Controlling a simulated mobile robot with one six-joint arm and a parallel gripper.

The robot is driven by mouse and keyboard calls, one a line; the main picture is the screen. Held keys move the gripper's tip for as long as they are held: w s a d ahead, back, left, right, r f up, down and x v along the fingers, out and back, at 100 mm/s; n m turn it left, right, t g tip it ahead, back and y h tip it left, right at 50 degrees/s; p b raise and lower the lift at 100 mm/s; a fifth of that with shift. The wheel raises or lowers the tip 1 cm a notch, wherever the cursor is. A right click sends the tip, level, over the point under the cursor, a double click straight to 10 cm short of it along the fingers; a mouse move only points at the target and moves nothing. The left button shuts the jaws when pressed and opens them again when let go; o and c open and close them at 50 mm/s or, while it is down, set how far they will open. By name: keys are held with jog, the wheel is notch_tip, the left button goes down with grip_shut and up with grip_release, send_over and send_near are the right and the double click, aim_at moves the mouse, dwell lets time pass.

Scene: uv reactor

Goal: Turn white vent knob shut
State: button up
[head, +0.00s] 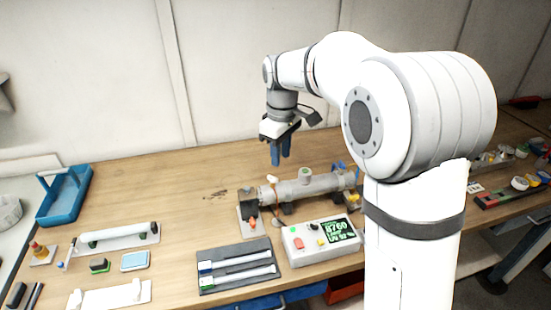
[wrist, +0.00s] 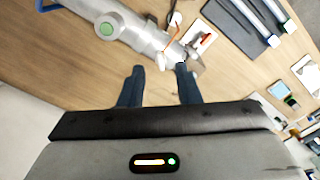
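The reactor (head: 310,187) is a grey horizontal cylinder on the bench; it also shows in the wrist view (wrist: 135,35). A small white knob (head: 272,180) stands up at its left end and looks like the vent knob. In the wrist view a white knob (wrist: 161,61), probably the same one, lies just beyond and between my fingertips. My gripper (head: 280,156) points down above and behind the reactor's left end. Its blue fingers are apart and empty in the wrist view (wrist: 160,76), not touching the knob. The knob's turn position is too small to tell.
A control box (head: 322,240) with a green display stands in front of the reactor. A dark tray (head: 238,266) with two tubes lies front left. A blue bin (head: 64,196) stands far left. The bench behind and left of the reactor is mostly clear, up to the wall.

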aim_at(273, 180)
jog(key=shift+w+a+f+n, duration=0.2)
jog(key=shift+w+a+n, duration=0.3)
jog(key=shift+w+a, duration=0.45)
jog(key=shift+a+f, duration=0.15)
jog(key=shift+f, duration=0.15)
notch_tip(273, 180, down, 7)
jog(key=shift+f+p, duration=0.1)
jog(key=shift+p, duration=0.45)
